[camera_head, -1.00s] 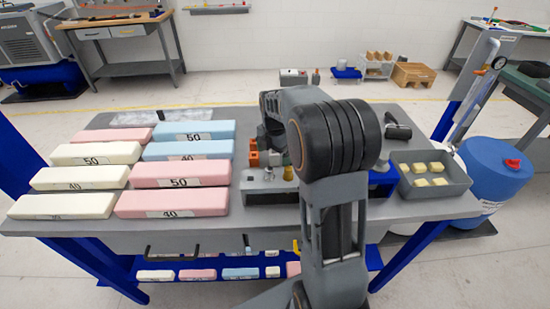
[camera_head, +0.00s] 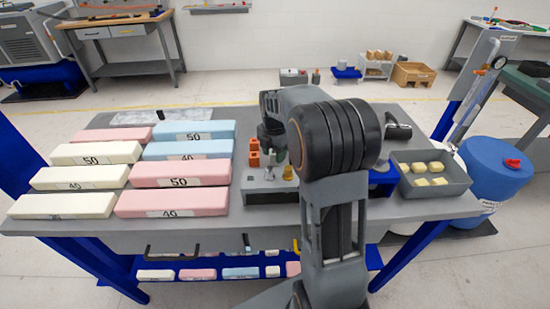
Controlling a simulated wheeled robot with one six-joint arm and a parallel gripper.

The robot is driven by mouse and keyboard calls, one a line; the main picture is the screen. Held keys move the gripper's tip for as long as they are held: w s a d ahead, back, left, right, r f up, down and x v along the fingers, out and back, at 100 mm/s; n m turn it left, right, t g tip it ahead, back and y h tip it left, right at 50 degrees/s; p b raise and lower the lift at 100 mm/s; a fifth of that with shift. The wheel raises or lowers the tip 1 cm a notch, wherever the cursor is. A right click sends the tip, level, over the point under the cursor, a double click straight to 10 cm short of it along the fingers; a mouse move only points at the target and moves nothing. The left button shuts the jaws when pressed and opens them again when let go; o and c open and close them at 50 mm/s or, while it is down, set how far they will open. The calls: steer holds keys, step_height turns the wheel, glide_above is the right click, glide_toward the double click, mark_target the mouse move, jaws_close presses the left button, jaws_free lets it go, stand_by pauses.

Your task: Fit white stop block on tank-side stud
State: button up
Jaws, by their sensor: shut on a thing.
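My gripper (camera_head: 271,150) hangs over the back of the grey fixture plate (camera_head: 262,195), in front of the arm's forearm. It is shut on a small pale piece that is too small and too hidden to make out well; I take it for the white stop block. Silver stud-like parts (camera_head: 269,172) and a brass part (camera_head: 288,173) stand on the plate just below. The large arm joint covers the plate's right part, so a stud there cannot be seen.
Orange blocks (camera_head: 254,152) stand at the plate's left back. Pink, cream and blue foam bars (camera_head: 178,181) fill the bench's left. A grey tray (camera_head: 430,180) with several yellow pieces lies at right. A blue tank (camera_head: 492,180) stands beyond the bench.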

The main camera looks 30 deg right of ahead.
steer(key=shift+r, duration=0.1)
stand_by(0.3)
steer(key=shift+r+p, duration=1.95)
steer(key=shift+r, duration=0.35)
steer(key=shift+r, duration=0.1)
